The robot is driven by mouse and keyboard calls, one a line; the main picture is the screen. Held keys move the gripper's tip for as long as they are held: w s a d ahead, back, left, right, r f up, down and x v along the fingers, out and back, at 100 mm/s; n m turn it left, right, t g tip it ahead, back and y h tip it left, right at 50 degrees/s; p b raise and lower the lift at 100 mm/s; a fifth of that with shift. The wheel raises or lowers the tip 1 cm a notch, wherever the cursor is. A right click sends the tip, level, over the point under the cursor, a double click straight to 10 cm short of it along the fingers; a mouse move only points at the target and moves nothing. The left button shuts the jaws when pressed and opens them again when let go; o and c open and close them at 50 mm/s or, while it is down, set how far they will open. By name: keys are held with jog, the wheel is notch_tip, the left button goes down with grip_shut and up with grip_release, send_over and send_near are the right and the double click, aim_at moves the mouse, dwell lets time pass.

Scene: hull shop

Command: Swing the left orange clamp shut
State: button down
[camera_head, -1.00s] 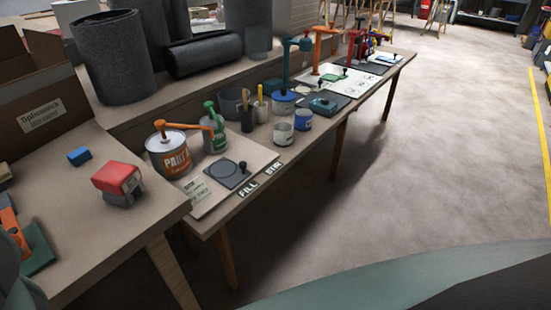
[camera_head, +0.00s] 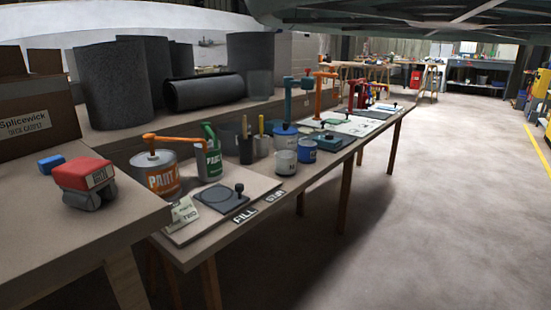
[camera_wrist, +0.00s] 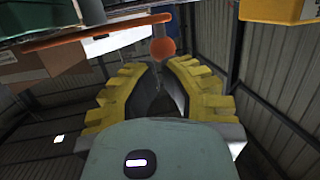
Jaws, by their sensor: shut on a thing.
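In the wrist view, a long orange bar (camera_wrist: 95,31) runs across the upper left. An orange ball (camera_wrist: 163,48) hangs below its right end; I take both for the orange clamp's handle. My gripper (camera_wrist: 162,66) has yellow ribbed pads, and its fingertips are at the ball. It is shut on the handle, though the fingers hide the exact contact. The clamp's base is not clear in this view. The head view does not show my gripper. There, an orange lever (camera_head: 178,140) rises above a paint can, and an orange upright tool (camera_head: 318,90) stands farther along the bench.
A red-topped block (camera_head: 84,173) sits on the nearer table. A hull overhangs at the top. The floor (camera_head: 440,210) at the right is clear.

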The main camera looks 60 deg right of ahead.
jog(key=shift+w+a+b, duration=0.25)
jog(key=shift+w+b, duration=0.3)
jog(key=shift+b, duration=0.1)
jog(key=shift+w+a+b, duration=0.2)
jog(key=shift+w+b, duration=0.3)
jog(key=shift+b, duration=0.1)
jog(key=shift+w, duration=0.1)
